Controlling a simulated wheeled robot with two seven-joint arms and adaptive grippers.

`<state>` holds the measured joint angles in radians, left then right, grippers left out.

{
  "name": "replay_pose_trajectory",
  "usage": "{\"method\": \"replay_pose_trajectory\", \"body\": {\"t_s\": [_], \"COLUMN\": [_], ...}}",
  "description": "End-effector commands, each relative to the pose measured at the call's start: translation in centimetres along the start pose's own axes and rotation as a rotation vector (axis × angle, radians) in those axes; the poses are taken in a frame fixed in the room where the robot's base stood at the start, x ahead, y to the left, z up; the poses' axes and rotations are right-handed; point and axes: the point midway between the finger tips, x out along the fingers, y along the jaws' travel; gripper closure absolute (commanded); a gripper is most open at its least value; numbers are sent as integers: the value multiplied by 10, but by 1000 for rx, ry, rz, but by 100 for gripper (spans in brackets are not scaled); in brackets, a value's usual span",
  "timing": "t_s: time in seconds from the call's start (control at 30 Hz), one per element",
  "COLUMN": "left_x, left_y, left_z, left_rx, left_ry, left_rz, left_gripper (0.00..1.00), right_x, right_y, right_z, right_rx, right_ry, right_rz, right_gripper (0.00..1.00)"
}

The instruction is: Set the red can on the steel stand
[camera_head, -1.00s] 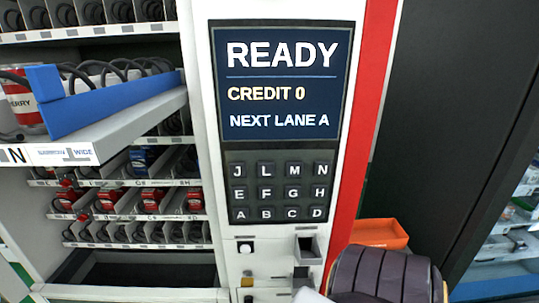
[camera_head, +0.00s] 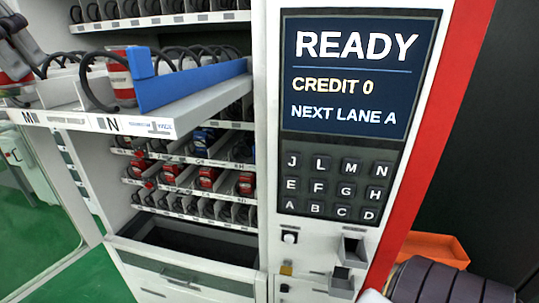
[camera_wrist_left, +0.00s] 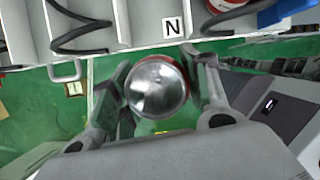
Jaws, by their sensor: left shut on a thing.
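My left gripper (camera_wrist_left: 155,90) is shut on a red can (camera_wrist_left: 158,88) in the left wrist view. The can's silver end faces the camera, and a thin red edge shows around it. The can is in front of the pulled-out shelf, apart from it, with green floor beyond. No steel stand is recognisable. My right gripper is not in view.
Another red can (camera_head: 121,76) stands in lane N of the pulled-out shelf (camera_head: 135,122), beside a blue divider (camera_head: 190,82). Lower shelves hold several small red cans. The panel with keypad (camera_head: 333,185) is at centre right. An orange bin (camera_head: 435,247) is at right.

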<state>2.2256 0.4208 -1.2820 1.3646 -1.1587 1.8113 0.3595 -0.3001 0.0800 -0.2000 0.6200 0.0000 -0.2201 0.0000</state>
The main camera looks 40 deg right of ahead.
Motion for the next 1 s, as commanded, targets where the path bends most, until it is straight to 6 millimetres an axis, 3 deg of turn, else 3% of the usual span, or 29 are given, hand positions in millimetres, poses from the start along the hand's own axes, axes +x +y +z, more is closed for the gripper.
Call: {"method": "replay_pose_trajectory", "body": {"t_s": [1.0], "left_x": [141], "left_y": [51], "left_z": [-89], "left_rx": [599], "left_ry": [1], "left_rz": [-254], "left_gripper": [82], "right_x": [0], "right_y": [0], "right_z": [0], "right_rx": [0], "right_ry": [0], "right_rz": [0], "right_gripper": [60]}}
